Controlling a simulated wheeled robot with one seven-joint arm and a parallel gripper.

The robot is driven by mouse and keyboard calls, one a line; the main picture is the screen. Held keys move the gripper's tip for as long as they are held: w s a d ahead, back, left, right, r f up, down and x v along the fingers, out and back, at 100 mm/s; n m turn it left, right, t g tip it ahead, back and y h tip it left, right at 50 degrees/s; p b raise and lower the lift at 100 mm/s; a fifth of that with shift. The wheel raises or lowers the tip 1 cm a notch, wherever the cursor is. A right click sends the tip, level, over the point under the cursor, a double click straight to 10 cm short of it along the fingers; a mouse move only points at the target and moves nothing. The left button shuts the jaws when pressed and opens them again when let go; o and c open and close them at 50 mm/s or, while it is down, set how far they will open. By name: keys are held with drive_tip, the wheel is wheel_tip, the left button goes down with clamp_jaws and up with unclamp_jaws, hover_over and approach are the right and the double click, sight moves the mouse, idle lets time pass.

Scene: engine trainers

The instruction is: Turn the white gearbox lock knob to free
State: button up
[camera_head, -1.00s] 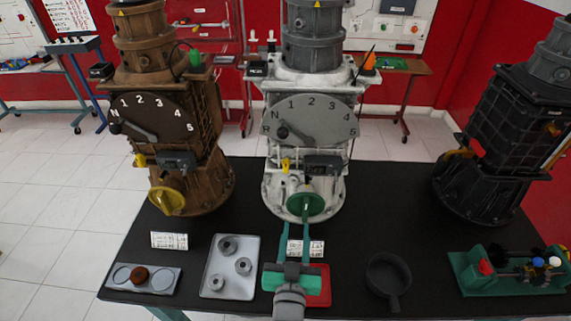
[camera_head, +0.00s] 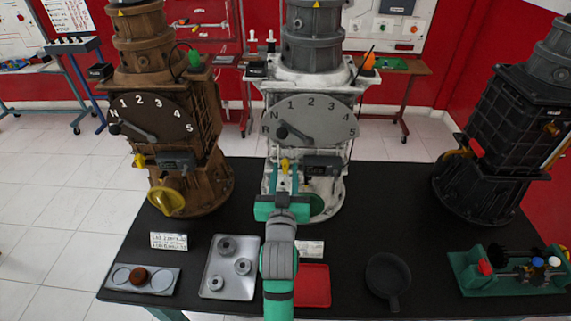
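The white gearbox (camera_head: 330,150) stands at the middle back of the black table. A small yellow knob (camera_head: 285,165) on its front, left of a dark box, looks like the lock knob; no free or locked marking is readable. My gripper (camera_head: 284,172) points toward this yellow knob, its two teal fingers apart, one on each side of it in the picture. I cannot tell whether they touch it. The green handwheel (camera_head: 317,205) below is partly hidden behind my gripper.
A brown gearbox (camera_head: 160,120) stands left, a black one (camera_head: 490,140) right. Along the front are a tray with metal rings (camera_head: 213,286), a red tray (camera_head: 313,287), a dark pan (camera_head: 388,278) and a green-based model (camera_head: 475,285). My arm crosses the front middle.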

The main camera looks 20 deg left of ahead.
sight(285, 167)
drive_tip(key=shift+x, duration=1.75)
clamp_jaws()
